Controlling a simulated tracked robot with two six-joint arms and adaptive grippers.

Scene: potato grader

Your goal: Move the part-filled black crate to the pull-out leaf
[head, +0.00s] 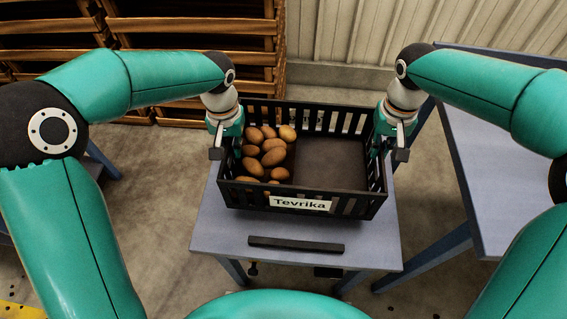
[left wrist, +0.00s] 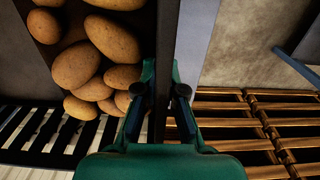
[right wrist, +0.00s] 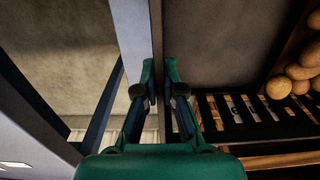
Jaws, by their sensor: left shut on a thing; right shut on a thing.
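The black crate (head: 327,204) has slatted sides and a label reading "Tevrika" on its near side. Several potatoes (head: 272,157) lie in its left half; the right half shows bare floor. The crate is over a small grey-blue table leaf (head: 225,232); I cannot tell whether it rests on it or hangs just above. My left gripper (head: 229,150) is shut on the crate's left wall, and the left wrist view shows its fingers (left wrist: 162,95) either side of the rim. My right gripper (head: 388,150) is shut on the right wall, its fingers (right wrist: 160,92) also straddling the rim.
A dark bar (head: 296,245) lies on the leaf in front of the crate. A larger blue-framed table (head: 510,170) stands at the right. Stacked wooden crates (head: 195,45) stand behind at the left. Concrete floor is clear around the leaf's left side.

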